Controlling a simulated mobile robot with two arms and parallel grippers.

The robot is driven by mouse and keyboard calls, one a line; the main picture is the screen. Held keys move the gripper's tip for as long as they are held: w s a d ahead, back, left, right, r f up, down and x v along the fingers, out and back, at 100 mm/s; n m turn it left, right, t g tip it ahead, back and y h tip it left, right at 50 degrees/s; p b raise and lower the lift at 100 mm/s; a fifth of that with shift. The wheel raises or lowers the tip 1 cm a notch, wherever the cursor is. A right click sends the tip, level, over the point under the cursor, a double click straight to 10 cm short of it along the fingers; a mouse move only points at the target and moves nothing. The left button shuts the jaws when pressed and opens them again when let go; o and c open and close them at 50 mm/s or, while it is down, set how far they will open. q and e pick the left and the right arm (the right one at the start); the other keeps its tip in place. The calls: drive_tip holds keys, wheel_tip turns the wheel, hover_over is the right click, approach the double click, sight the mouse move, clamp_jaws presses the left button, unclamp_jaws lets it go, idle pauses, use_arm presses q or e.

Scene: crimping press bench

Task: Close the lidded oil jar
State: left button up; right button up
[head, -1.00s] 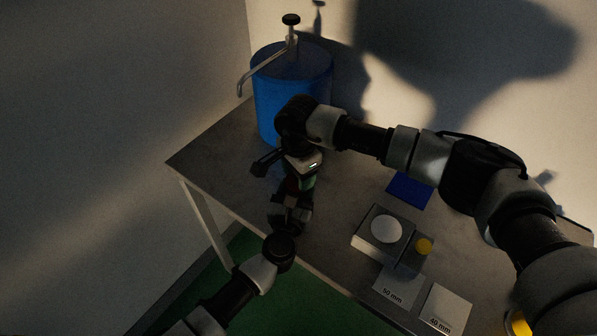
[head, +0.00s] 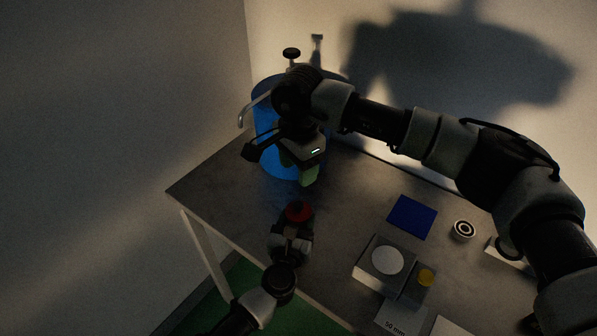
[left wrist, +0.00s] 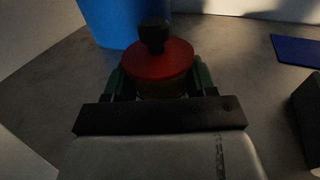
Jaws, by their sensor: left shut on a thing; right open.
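The oil jar (left wrist: 163,88) stands on the bench with its red lid (left wrist: 160,60) on top; a dark knob (left wrist: 154,34) rises from the lid. In the head view the red lid (head: 298,211) shows just beyond my left gripper (head: 292,238). In the left wrist view my left gripper (left wrist: 160,80) has its green fingers on both sides of the jar, shut on it. The lid looks seated on the jar; whether it is fully closed I cannot tell. My right gripper (head: 300,172) is open and empty, above and beyond the jar, in front of the blue drum.
A blue drum (head: 268,150) with a pump (head: 291,55) stands at the back left. A blue mat (head: 411,217), a grey block with a white disc (head: 387,261), a yellow button (head: 426,277) and a small ring-shaped thing (head: 463,230) lie to the right. Bare bench surrounds the jar.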

use_arm(q)
drive_tip(key=o, duration=1.4)
drive_tip(key=shift+c, duration=0.2)
drive_tip(key=shift+s, duration=0.1)
drive_tip(key=b+v, duration=0.1)
drive_tip(key=v, duration=0.8)
drive_tip(key=shift+s+a+f, duration=0.1)
drive_tip(key=shift+s, duration=0.3)
drive_tip(key=shift+s+a+b, duration=0.1)
drive_tip(key=shift+s+b, duration=0.2)
drive_tip(key=shift+s, duration=0.1)
